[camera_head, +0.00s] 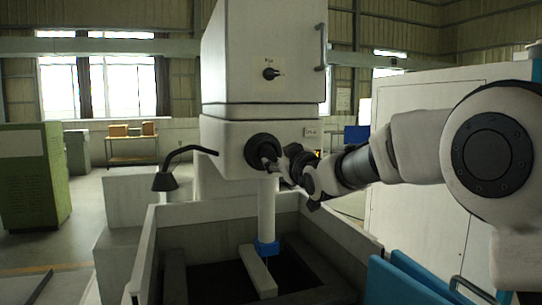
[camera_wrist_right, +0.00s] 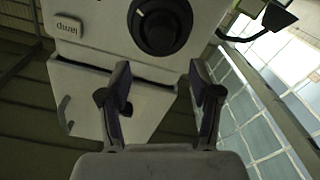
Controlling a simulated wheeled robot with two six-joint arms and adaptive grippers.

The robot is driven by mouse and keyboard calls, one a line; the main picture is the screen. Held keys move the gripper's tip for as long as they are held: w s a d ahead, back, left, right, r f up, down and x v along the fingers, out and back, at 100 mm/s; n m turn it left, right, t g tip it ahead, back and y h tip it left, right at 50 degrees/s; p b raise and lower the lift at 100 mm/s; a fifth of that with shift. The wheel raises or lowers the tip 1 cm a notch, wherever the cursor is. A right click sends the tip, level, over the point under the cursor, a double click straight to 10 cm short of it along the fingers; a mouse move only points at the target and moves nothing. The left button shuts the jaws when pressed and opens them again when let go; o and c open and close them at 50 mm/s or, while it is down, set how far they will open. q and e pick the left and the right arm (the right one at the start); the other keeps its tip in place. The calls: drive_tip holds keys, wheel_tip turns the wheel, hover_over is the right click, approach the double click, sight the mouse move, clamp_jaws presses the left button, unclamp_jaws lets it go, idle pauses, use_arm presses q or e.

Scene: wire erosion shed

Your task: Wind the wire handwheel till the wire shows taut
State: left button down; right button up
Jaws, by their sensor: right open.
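The black round handwheel (camera_head: 259,145) sits on the front of the white machine head. It also shows at the top of the right wrist view (camera_wrist_right: 160,26), with a dark central hub. My right gripper (camera_head: 272,164) reaches in from the right and overlaps the wheel's lower right edge in the head view. In the right wrist view its two fingers (camera_wrist_right: 160,78) are apart with nothing between them, and the wheel lies beyond their tips. I cannot tell whether they touch it. The wire itself and its tautness cannot be made out. My left gripper is out of view.
Below the wheel, a white column with a blue collar (camera_head: 267,248) stands over a pale bar (camera_head: 257,272) in the open tank (camera_head: 143,254). A black gooseneck lamp (camera_head: 166,180) juts out left of the wheel. A blue panel (camera_head: 405,285) stands at lower right.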

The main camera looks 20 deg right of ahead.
sight(270, 155)
drive_tip(key=w+p, duration=0.1)
drive_tip(key=w, duration=0.1)
drive_tip(key=w+p, duration=0.1)
drive_tip(key=w, duration=0.2)
drive_tip(key=w+p, duration=0.1)
drive_tip(key=w, duration=0.1)
drive_tip(key=shift+w+a+f, duration=0.1)
drive_tip(key=shift+w+f, duration=0.2)
drive_tip(key=shift+w, duration=0.1)
drive_tip(key=shift+s, duration=0.1)
drive_tip(key=shift+c, duration=0.2)
drive_tip(key=shift+f, duration=0.1)
drive_tip(key=c, duration=1.1)
